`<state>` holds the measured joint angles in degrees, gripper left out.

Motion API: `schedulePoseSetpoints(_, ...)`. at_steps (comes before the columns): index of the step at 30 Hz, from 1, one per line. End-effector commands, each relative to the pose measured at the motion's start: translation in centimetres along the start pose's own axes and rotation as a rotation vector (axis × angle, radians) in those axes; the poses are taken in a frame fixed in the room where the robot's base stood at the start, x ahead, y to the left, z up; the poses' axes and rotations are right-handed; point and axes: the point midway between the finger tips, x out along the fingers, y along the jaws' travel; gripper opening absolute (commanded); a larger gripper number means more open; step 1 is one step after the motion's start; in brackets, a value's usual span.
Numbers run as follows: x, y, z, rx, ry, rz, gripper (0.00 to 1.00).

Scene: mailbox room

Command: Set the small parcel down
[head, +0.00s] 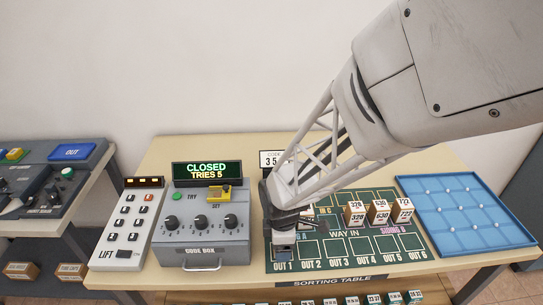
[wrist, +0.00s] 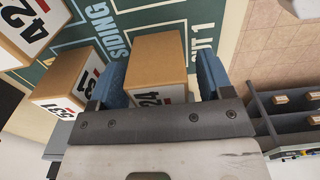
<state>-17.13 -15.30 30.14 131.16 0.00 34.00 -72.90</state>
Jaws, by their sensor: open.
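A small tan parcel with a white label, partly readable as "24", stands between my gripper's blue fingers in the wrist view (wrist: 155,62). My gripper (wrist: 160,78) is open around it, one finger on each side, with little room between. In the head view my gripper (head: 283,243) is low over the OUT 1 cell at the front left of the green sorting mat (head: 340,262). The parcel is mostly hidden there by the gripper and arm. The wrist view shows the parcel against the mat beside the "OUT 1" lettering.
Parcels labelled 531 (wrist: 72,82) and 422 (wrist: 32,28) stand close beside my gripper. Parcels 328 (head: 355,217), 630 (head: 379,215) and 722 (head: 402,212) stand farther right. The code box (head: 203,238) is left; a blue tray (head: 460,212) is right. Cells OUT 2 to OUT 6 look empty.

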Motion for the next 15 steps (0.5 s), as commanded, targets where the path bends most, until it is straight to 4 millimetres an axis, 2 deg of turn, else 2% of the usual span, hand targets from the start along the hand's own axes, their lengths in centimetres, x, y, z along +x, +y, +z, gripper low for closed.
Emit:
schedulePoseSetpoints(8, -2.6, 0.0, 0.0, 0.000, 0.001, 0.002, 0.73)
schedulePoseSetpoints(15, -6.5, 0.1, 0.0, 0.000, 0.001, 0.003, 0.73)
